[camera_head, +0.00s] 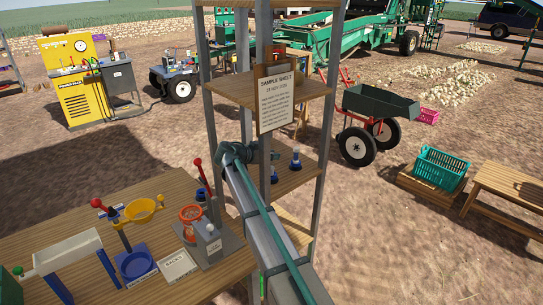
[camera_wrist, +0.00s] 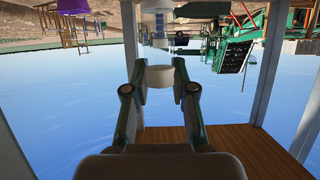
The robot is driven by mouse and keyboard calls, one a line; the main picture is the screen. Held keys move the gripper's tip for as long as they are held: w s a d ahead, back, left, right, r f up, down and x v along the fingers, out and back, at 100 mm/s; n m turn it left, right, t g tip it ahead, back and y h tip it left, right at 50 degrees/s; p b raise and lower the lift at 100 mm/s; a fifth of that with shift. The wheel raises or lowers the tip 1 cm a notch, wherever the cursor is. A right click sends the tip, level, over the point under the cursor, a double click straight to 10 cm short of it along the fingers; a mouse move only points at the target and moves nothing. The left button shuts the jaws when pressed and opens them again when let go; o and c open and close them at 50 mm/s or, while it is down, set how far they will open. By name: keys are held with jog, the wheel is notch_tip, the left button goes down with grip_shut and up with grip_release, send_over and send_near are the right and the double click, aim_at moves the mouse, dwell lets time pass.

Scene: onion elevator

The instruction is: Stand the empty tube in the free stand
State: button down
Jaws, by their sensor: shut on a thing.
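My gripper (camera_wrist: 159,72) is shut on a pale, partly see-through tube (camera_wrist: 159,76), which lies between the fingertips in the wrist view. In the head view my gripper (camera_head: 246,152) is beside the shelf rack's middle shelf, and its fingers and the tube are mostly hidden by my arm and a rack post. On that shelf stands a small blue stand with a pale upper part (camera_head: 296,160). A second small blue piece (camera_head: 274,174) is to its left, partly hidden by the post. I cannot tell from here which stand is free.
The rack has grey posts (camera_head: 323,140) close around my gripper and an upper shelf (camera_head: 238,88) with a hanging sample sheet (camera_head: 277,98).

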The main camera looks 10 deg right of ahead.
jog(key=shift+f+b, duration=0.55)
jog(key=shift+b, duration=0.15)
jog(key=c, duration=1)
grip_release()
jog(key=shift+o, duration=0.2)
jog(key=shift+r, duration=0.15)
jog(key=shift+r+p, duration=0.75)
jog(key=shift+p, duration=0.45)
jog(key=b+v, duration=0.4)
jog(key=v, duration=0.8)
jog(key=shift+f, duration=0.2)
